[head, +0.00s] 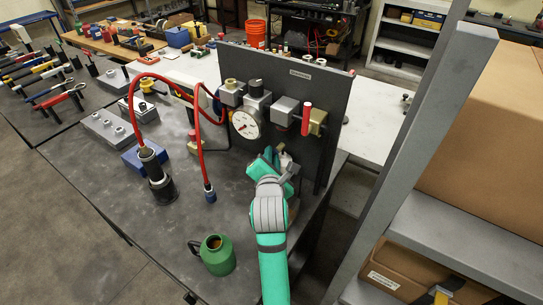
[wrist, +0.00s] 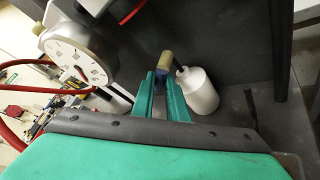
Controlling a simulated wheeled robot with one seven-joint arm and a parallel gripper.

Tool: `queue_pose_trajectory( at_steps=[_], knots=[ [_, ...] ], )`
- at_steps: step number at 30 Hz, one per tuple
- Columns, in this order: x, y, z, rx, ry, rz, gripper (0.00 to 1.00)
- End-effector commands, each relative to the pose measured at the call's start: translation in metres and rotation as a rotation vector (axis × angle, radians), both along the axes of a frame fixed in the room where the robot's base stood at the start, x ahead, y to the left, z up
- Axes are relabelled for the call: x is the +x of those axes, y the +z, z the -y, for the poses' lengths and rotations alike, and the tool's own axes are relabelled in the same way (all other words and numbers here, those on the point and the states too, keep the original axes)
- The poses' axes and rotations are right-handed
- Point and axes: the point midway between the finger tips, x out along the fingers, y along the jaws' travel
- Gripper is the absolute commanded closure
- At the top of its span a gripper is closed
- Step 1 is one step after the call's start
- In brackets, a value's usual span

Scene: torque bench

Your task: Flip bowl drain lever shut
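My gripper (head: 272,160) is low in front of the dark upright panel, under the row of fittings. In the wrist view its two teal fingers (wrist: 160,78) have a narrow gap between them. A small tan piece with a blue part below it (wrist: 165,62) is at the fingertips. It may be the drain lever, but I cannot tell for sure, nor whether the fingers touch or grip it. A white bowl-like container (wrist: 200,92) is just right of the fingers. In the head view my gripper hides most of this area.
A white dial gauge (head: 246,124), also left in the wrist view (wrist: 78,50), and a red-handled brass fitting (head: 317,122) are on the panel (head: 325,90). A red hose (head: 200,150) hangs left. A green can (head: 217,257) stands on the bench; a grey shelf post (head: 425,150) rises right.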

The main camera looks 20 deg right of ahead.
Motion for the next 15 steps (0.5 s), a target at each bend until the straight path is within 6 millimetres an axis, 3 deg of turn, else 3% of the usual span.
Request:
queue_pose_trajectory(
  at_steps=[15],
  knots=[
    [0.0012,0.0015,-0.001,0.083,-0.001,0.107,1.0]
  ],
)
